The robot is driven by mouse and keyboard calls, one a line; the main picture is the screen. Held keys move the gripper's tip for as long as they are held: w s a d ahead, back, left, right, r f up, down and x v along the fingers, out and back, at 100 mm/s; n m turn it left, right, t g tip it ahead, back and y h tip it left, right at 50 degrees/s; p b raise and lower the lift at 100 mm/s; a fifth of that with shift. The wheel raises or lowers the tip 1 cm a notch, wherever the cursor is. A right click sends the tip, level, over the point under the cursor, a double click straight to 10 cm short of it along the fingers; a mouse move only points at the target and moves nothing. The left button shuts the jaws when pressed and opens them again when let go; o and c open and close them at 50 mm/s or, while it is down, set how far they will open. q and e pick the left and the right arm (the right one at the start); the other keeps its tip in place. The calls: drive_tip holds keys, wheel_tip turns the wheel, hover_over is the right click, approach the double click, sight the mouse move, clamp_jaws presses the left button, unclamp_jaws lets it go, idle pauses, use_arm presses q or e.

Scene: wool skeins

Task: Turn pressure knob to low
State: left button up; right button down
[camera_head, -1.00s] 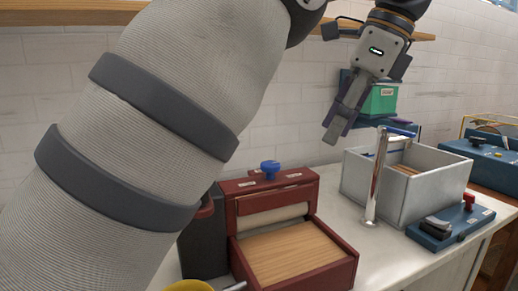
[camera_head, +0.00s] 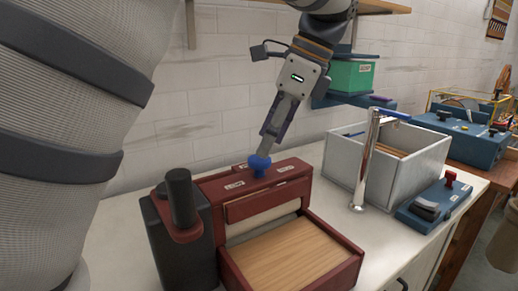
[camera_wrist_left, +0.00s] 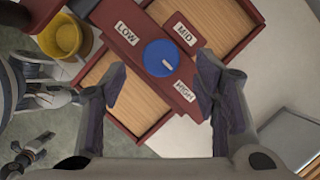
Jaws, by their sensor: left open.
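The blue pressure knob (camera_head: 259,164) sits on top of the dark red press (camera_head: 283,190). In the left wrist view the knob (camera_wrist_left: 161,58) is ringed by LOW (camera_wrist_left: 127,33), MID (camera_wrist_left: 183,33) and HIGH (camera_wrist_left: 185,91) labels. Its short white mark lies toward HIGH. My left gripper (camera_head: 267,147) points down just above the knob. In the left wrist view its fingers (camera_wrist_left: 163,82) are open on either side of the knob, with gaps and nothing held. At that view's left edge are parts that look like my right gripper (camera_wrist_left: 38,122); its jaw state is unclear.
A black block with an upright handle (camera_head: 181,205) stands left of the press. A grey bin (camera_head: 400,168) with a chrome post (camera_head: 366,165) and a blue device (camera_head: 432,205) stand to the right. A yellow bucket (camera_wrist_left: 66,38) is near the press. The wall is close behind.

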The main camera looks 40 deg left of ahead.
sight(260, 158)
use_arm(q)
drive_tip(key=shift+x, duration=1.9)
drive_tip(key=c, duration=1.1)
